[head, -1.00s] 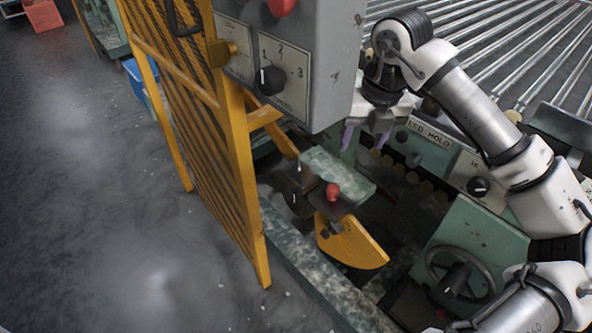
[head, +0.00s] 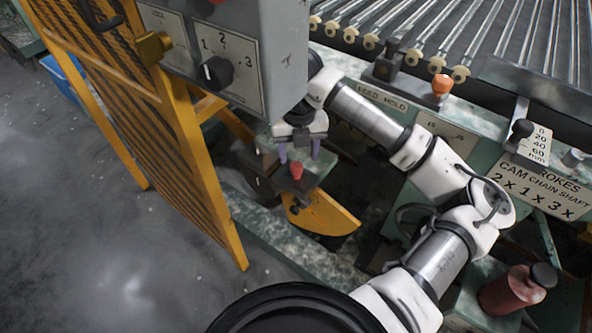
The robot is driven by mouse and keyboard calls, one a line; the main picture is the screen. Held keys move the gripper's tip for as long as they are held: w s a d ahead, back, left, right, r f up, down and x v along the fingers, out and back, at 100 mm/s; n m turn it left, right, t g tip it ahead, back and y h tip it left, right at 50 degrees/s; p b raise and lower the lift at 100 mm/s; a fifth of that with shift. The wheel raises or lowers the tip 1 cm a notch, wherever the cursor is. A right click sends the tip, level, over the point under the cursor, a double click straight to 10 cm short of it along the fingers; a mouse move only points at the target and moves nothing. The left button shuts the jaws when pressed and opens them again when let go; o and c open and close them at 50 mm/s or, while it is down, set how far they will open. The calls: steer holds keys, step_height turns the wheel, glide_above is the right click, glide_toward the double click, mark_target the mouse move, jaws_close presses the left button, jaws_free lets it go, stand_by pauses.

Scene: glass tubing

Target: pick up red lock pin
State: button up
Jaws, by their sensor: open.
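The red lock pin (head: 296,171) stands upright on a dark block above the yellow curved plate (head: 322,214), near the middle of the head view. Only its red knob shows clearly. My gripper (head: 299,154) points down with its two purple fingers apart. In the picture its fingertips are just above the knob, one to either side. The gripper is empty, and I cannot tell its exact height over the pin.
A grey control box (head: 235,60) with a dial hangs close to the left of my gripper. A yellow slatted guard (head: 128,120) stands left of the pin. A roller bed (head: 440,30) with an orange knob (head: 442,85) lies behind.

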mark_target(296, 164)
steer(key=f, duration=0.5)
steer(key=shift+w+a+f+p, duration=0.1)
steer(key=shift+a+p, duration=0.15)
steer(key=shift+p, duration=0.1)
steer(key=shift+c, duration=0.2)
steer(key=c, duration=1)
step_height(296, 164, up, 10)
steer(key=shift+r+b, duration=0.1)
steer(key=shift+b, duration=0.55)
steer(key=shift+w, duration=0.1)
